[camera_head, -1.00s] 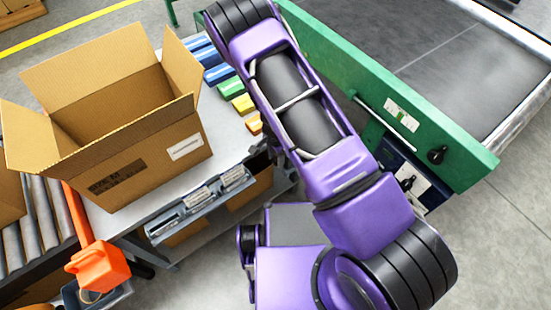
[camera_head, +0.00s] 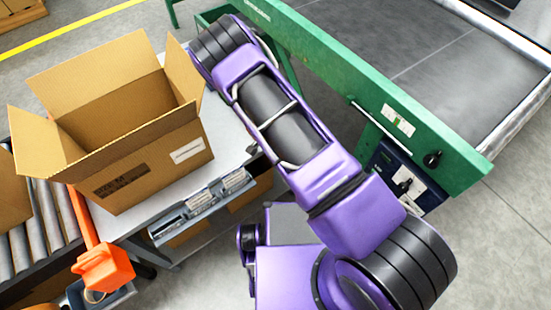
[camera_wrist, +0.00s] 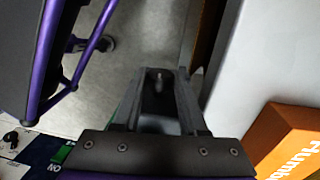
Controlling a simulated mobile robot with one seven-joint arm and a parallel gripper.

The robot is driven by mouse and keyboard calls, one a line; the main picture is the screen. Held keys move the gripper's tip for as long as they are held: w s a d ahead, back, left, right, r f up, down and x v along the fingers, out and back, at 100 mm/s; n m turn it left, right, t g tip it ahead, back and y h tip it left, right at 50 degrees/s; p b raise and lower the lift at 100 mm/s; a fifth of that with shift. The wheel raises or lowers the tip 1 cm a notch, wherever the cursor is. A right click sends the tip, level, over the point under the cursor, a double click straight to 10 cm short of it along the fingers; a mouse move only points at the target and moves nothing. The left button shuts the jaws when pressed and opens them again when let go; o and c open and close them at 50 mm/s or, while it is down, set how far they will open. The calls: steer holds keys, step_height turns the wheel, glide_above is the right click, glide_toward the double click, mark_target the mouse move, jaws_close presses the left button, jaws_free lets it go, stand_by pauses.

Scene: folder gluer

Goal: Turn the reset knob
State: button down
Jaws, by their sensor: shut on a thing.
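I cannot read which one is the reset knob. In the wrist view a dark knob-like part (camera_wrist: 12,138) shows at the lower left edge. My gripper (camera_wrist: 159,85) points down over grey floor, shut on a small dark thing (camera_wrist: 158,82) that I cannot identify. It is apart from both knobs. In the head view my arm hides my gripper.
An open cardboard box (camera_head: 150,165) stands on the grey table at left. The green-sided conveyor (camera_head: 460,75) fills the upper right. An orange box (camera_wrist: 285,140) lies at the right in the wrist view. A roller conveyor (camera_head: 40,190) and orange part (camera_head: 103,268) are far left.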

steer(key=c, duration=0.7)
jaws_free()
steer(key=shift+c, duration=0.2)
step_height(320, 180, up, 17)
steer(key=w+a+p, duration=0.1)
steer(key=shift+w+a+r+p, duration=0.15)
steer(key=shift+w+p, duration=0.2)
steer(key=shift+w, duration=0.05)
